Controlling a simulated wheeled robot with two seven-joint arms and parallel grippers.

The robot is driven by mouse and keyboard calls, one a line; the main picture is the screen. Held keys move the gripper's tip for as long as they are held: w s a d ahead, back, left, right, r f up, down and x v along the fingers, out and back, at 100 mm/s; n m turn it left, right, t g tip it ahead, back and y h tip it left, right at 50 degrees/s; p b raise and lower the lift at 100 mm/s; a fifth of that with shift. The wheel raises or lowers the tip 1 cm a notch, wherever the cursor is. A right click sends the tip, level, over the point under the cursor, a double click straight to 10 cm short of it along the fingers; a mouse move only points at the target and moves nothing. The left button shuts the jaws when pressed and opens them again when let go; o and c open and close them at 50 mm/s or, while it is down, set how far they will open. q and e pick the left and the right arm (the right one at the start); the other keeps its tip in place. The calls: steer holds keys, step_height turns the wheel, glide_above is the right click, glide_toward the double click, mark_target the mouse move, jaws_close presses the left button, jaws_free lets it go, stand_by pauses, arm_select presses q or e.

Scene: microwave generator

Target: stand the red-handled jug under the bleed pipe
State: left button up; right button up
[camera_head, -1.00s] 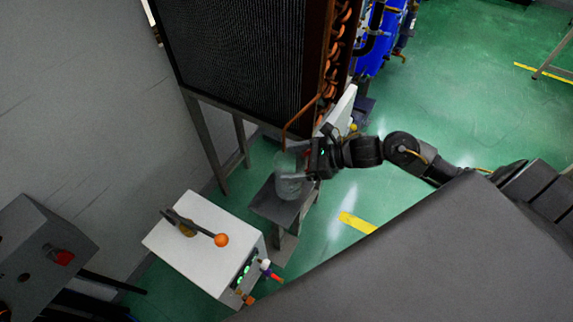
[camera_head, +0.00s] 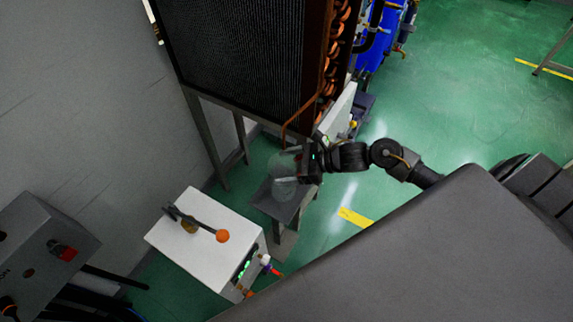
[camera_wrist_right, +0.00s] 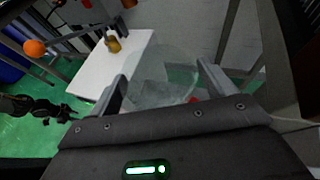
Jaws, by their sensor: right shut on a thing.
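The clear jug (camera_head: 284,186) is faint and see-through, near the small grey stand (camera_head: 289,211). My right gripper (camera_head: 299,171) is shut on the jug from the right; the right wrist view shows the clear jug (camera_wrist_right: 162,90) between the two fingers. A small red spot, perhaps its handle, shows low between the fingers there. The thin copper bleed pipe (camera_head: 284,138) bends down from the radiator, just above the jug's top in the head view. I cannot tell whether the jug's base touches the stand. My left gripper is not in view.
The large finned radiator (camera_head: 245,65) on its metal legs stands behind. A white box (camera_head: 195,245) with an orange-knobbed lever is at the front left of the stand. A grey control panel (camera_head: 40,255) is at far left. Green floor is open to the right.

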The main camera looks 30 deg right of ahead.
steer(key=o, duration=1.3)
steer(key=shift+c, duration=0.2)
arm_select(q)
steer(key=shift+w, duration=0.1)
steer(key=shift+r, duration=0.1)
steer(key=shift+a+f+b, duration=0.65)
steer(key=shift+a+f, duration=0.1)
arm_select(e)
steer(key=v, duration=1.2)
